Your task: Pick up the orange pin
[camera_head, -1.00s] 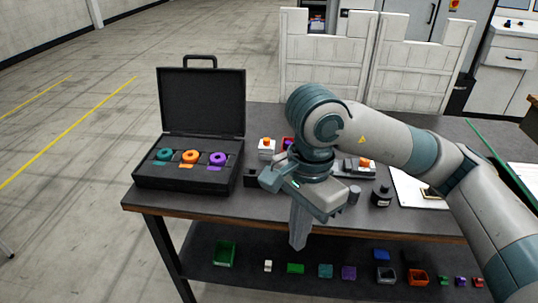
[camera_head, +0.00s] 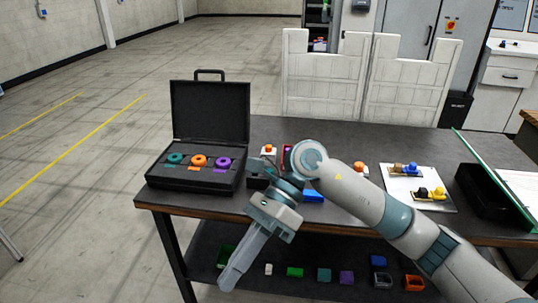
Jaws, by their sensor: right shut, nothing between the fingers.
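I see several orange pieces and cannot tell for sure which is the pin. An orange knob (camera_head: 268,148) stands on a small white block at the back of the table, left of my right arm. Another orange piece (camera_head: 360,168) shows just behind my forearm, its base partly hidden. An orange ring (camera_head: 198,160) lies in the open black case (camera_head: 209,110), between a teal ring (camera_head: 175,158) and a purple ring (camera_head: 223,162). My right gripper (camera_head: 229,284) is shut and empty, pointing down and left in front of the table edge, apart from all of these. My left gripper is out of view.
A white board (camera_head: 430,201) with coloured fittings and a black bin (camera_head: 484,193) occupy the table's right side. A blue piece (camera_head: 313,196) lies near my wrist. White panels (camera_head: 415,85) stand behind.

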